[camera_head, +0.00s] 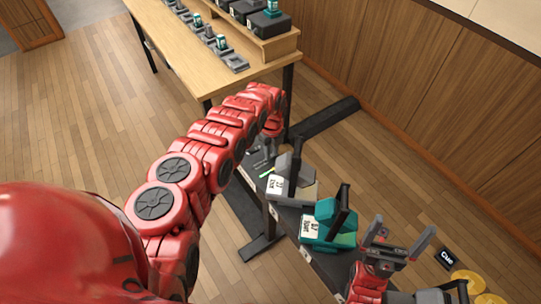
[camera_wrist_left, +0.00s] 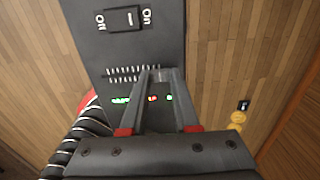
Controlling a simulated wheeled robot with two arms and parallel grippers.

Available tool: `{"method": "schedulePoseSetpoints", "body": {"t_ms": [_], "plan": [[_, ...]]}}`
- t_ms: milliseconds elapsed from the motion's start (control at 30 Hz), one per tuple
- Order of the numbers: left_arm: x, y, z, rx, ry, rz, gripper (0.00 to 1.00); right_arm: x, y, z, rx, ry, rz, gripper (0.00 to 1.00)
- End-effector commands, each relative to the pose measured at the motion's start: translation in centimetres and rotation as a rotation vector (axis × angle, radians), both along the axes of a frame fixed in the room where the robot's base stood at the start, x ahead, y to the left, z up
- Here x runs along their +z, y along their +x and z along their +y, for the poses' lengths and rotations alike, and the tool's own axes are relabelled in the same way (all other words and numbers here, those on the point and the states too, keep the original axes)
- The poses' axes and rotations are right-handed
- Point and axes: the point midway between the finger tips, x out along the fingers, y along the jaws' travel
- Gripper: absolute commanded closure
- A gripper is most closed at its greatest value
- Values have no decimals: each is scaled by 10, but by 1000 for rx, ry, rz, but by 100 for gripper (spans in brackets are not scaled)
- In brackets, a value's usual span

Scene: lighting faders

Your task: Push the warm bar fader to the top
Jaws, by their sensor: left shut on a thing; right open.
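A dark panel (camera_wrist_left: 125,50) fills the middle of the left wrist view, with rows of white tick marks (camera_wrist_left: 125,73) and small green and red lights (camera_wrist_left: 150,98). My left gripper (camera_wrist_left: 161,72) has its fingertips close together at the right end of the tick marks, shut on a small fader knob. The fingers hide most of the knob, and I cannot read which fader it is. In the head view my left gripper (camera_head: 267,158) reaches down to the panel's far end. My right gripper (camera_head: 401,243) is open and empty, above the panel's near part.
A black On/Off switch (camera_wrist_left: 123,19) lies beyond the ticks. A Cue card (camera_head: 447,258) and yellow discs lie at right. A wooden table (camera_head: 190,62) stands behind.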

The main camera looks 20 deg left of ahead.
Motion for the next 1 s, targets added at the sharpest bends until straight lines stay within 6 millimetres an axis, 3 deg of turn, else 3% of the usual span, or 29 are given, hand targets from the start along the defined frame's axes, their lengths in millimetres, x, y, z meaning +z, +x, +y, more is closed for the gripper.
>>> {"method": "schedulePoseSetpoints", "body": {"t_ms": [200,233,400,767,1000], "plan": [[3,4,-2,-3,-1,-12,100,1,0,0,0,0,-1,0],[3,4,-2,-3,-1,-13,66,1,0,0,0,0,0,0],[2,3,-2,-3,-2,-10,40,1,0,0,0,0,-1,0],[5,3,-2,-4,-3,-8,40,1,0,0,0,0,0,0],[31,2,-1,-4,0,-6,40,0,0,0,0,0,0,0]]}}
